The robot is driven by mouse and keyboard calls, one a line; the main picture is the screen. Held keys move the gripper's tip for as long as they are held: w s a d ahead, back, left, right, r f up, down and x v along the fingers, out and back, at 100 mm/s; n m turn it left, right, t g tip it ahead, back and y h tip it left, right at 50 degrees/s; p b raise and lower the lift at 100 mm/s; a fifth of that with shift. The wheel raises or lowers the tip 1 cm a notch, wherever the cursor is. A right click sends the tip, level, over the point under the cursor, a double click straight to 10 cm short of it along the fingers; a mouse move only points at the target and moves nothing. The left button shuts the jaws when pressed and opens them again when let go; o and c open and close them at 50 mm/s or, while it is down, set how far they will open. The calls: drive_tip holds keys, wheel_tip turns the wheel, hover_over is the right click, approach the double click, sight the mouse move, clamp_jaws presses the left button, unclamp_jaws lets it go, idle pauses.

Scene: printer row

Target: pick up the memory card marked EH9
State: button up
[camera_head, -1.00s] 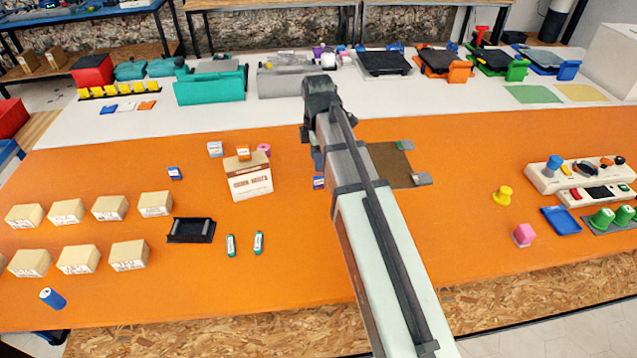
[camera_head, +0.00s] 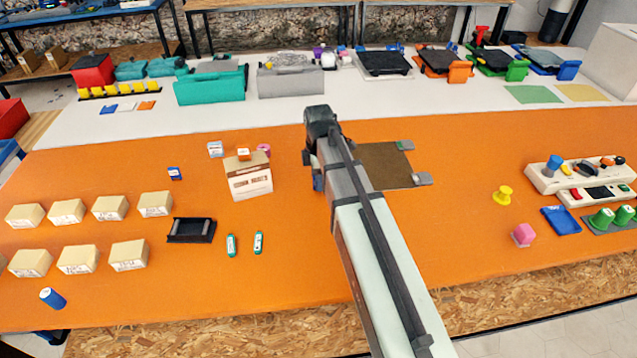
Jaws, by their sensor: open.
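Small blue-and-white cards lie on the orange table. One dark blue card (camera_head: 174,173) lies left of the cardboard box, and a paler one (camera_head: 215,149) stands behind that box. Their markings are too small to read, so I cannot tell which is EH9. My gripper (camera_head: 318,183) points down near the table, right of the box. It is open, and its fingers are mostly hidden by my arm. The blue card seen earlier under it is now hidden behind the gripper.
The cardboard box (camera_head: 249,183) with an orange-and-white item on top stands left of my gripper. A brown board (camera_head: 388,168) with grey clips lies to the right. A black tray (camera_head: 191,230), two green-and-white sticks and several beige boxes are nearer left. The front middle is clear.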

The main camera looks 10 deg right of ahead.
drive_tip(key=shift+f, duration=0.25)
drive_tip(key=shift+c, duration=0.4)
clamp_jaws()
